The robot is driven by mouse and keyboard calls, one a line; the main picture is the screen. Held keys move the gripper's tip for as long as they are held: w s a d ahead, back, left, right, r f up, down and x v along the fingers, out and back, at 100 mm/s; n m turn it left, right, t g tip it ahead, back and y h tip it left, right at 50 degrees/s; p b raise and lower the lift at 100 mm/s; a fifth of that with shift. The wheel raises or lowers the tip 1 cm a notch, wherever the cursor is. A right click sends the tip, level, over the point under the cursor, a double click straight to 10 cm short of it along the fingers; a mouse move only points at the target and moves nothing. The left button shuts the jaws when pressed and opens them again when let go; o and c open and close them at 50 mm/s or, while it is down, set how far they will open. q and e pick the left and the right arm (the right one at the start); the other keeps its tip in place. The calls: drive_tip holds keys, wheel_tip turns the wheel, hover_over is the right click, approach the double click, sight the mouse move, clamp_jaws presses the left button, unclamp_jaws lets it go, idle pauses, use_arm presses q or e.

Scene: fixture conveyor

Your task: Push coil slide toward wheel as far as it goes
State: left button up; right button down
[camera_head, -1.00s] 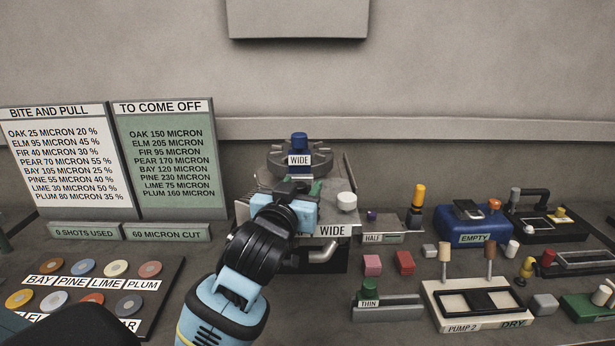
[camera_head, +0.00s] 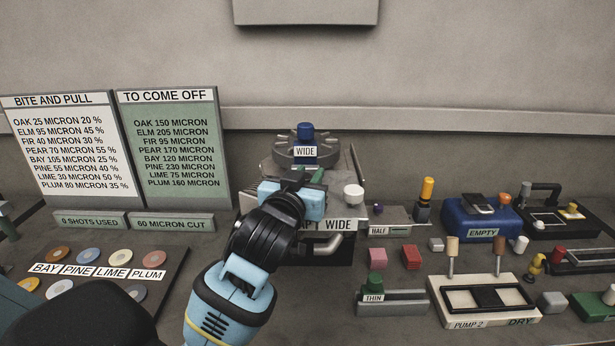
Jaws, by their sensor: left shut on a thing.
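A machine (camera_head: 346,258) with a plate reading "APT WIDE" stands in the middle. At its back is a grey wheel-like round part (camera_head: 285,160) with a blue knob (camera_head: 305,132) and a "WIDE" tag. My left gripper (camera_head: 302,176) is over the machine's top, in front of that round part, and shut. A narrow green piece (camera_head: 318,176) shows at its jaws, apparently part of the coil slide. The gripper and wrist hide most of the slide, so its contact with the jaws and its end of travel cannot be seen. My right gripper is not in view.
A white knob (camera_head: 354,194) stands close right of the gripper. A bent metal pipe (camera_head: 326,245) is at the machine's front. Blocks, a blue "EMPTY" box (camera_head: 481,220) and a pump tray (camera_head: 486,318) are at right. A disc board (camera_head: 160,282) and signs (camera_head: 174,150) are at left.

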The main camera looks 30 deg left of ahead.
use_arm(q)
drive_tip(key=shift+w+a, duration=0.1)
drive_tip(key=shift+w, duration=0.05)
drive_tip(key=o, duration=1)
